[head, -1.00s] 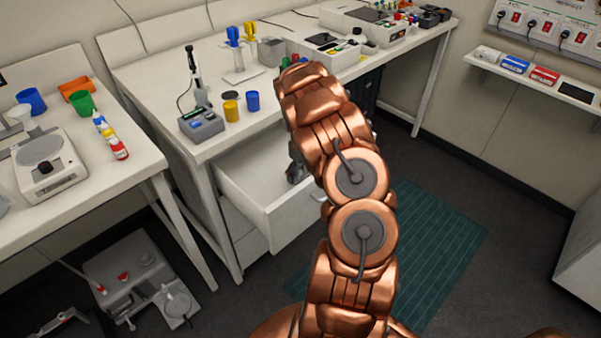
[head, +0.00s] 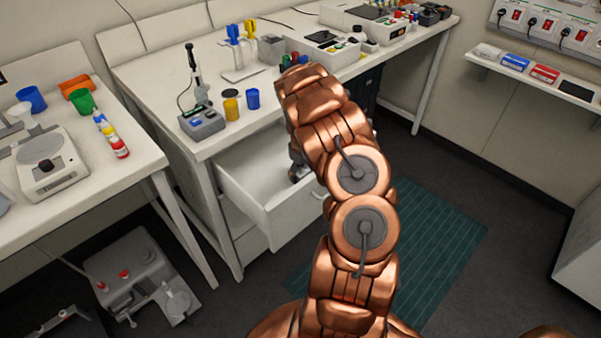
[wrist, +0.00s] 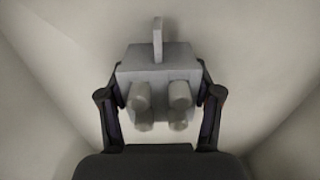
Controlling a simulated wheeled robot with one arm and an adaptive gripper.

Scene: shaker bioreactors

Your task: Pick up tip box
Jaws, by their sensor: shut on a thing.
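A grey block-like box (wrist: 160,62) sits in the middle of the wrist view, with several short pale cylinders on its near face and a thin upright tab at its far edge. I take it to be the tip box. My gripper (wrist: 160,82) has a finger on each side of it and is shut on it. In the head view my gripper (head: 297,172) is inside the open white drawer (head: 283,218), largely hidden by my copper arm. The box cannot be made out there. Whether it touches the drawer floor cannot be told.
The drawer's pale walls surround the gripper. The white bench (head: 215,140) is above, with a grey device (head: 202,122), a yellow cup (head: 231,109) and a blue cup (head: 253,99) near its front edge. A green mat (head: 440,230) lies on clear floor at right.

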